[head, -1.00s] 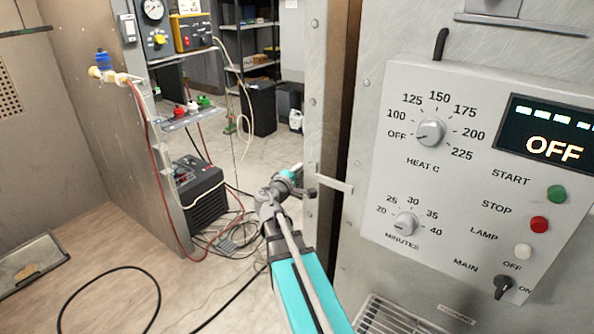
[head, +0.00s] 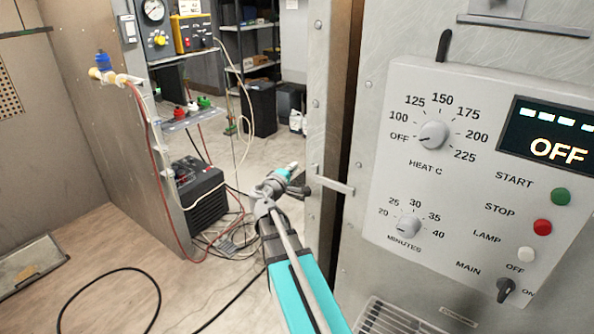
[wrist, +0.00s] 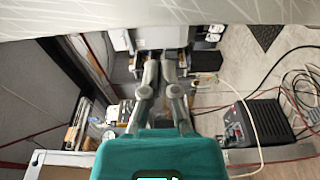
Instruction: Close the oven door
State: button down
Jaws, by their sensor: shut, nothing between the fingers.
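The oven door (head: 321,110) is a riveted grey metal panel, seen nearly edge-on in the head view. It stands ajar, with a brown and dark gap between it and the oven front (head: 372,150). A pale latch bar (head: 332,185) sticks out across the gap. My gripper (head: 301,190) is at the door's left side, low on the panel; I cannot tell whether it touches. In the wrist view my gripper (wrist: 160,68) has its fingers together and empty, below a pale scratched metal surface across the top.
The control panel (head: 470,170) with dials and buttons is on the oven front. At left are a black powder unit (head: 200,195), a small shelf of coloured fittings (head: 188,118), and cables and a red hose on the floor. Open floor (head: 110,260) lies at lower left.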

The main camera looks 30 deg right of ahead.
jog(key=s+a, duration=0.6)
jog(key=s, duration=0.1)
jog(key=shift+s, duration=0.15)
dwell(0.4)
jog(key=w+a+f+m+g+h+b, duration=0.2)
jog(key=w+f+m+g+b, duration=0.3)
jog(key=w+f+g+b, duration=0.3)
jog(key=shift+w+f+m+h+b, duration=0.3)
jog(key=shift+w+f+b, duration=0.4)
jog(key=shift+f+b, duration=0.25)
